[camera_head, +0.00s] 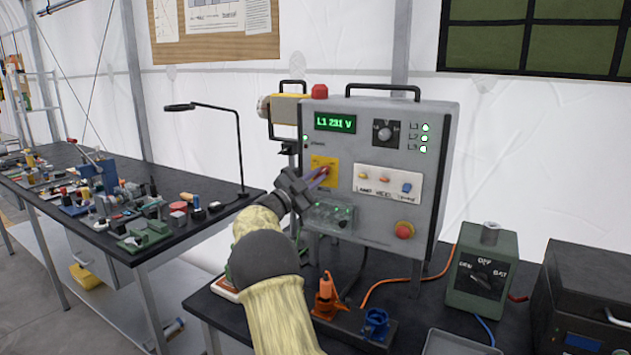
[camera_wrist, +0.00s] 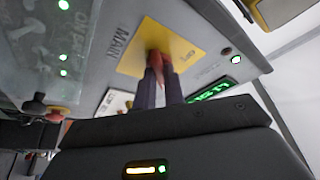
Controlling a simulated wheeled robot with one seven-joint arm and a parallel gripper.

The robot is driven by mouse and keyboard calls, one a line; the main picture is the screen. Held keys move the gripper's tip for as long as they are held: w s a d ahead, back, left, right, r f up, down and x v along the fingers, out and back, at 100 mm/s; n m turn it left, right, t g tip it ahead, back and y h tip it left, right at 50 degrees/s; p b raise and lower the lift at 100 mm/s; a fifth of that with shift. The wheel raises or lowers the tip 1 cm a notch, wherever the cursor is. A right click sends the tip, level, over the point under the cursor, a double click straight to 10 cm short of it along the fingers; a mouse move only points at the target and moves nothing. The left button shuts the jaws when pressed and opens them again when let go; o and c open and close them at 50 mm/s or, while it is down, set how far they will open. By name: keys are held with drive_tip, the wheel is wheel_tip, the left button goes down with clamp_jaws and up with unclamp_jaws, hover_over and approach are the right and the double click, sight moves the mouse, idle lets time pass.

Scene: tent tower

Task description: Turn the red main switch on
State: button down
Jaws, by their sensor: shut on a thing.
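The red main switch (camera_head: 325,170) sits on a yellow plate (camera_head: 318,163) on the left of the grey panel's front. My gripper (camera_head: 318,178) reaches it from the lower left. In the wrist view, the fingers (camera_wrist: 160,76) are closed on the red switch (camera_wrist: 157,56), one on each side of its handle. The yellow plate (camera_wrist: 181,48) carries lettering next to the switch, partly hidden. The fingers cover part of the handle, so I cannot tell its exact setting. The panel display (camera_head: 335,123) reads L1 231 V, and the L1, L2 and L3 lamps (camera_head: 424,138) glow green.
A clear cover (camera_head: 332,216) with green lights is just below my gripper. A red mushroom button (camera_head: 404,230) is at lower right on the panel. An orange plug (camera_head: 326,290) and a green battery switch box (camera_head: 480,270) stand on the bench. A cluttered table is at left.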

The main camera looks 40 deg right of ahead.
drive_tip(key=shift+m, duration=0.3)
drive_tip(key=c, duration=1.5)
unclamp_jaws()
drive_tip(key=b+v, duration=0.2)
drive_tip(key=v, duration=1.5)
drive_tip(key=shift+w+a, duration=0.15)
drive_tip(key=shift+a, duration=0.1)
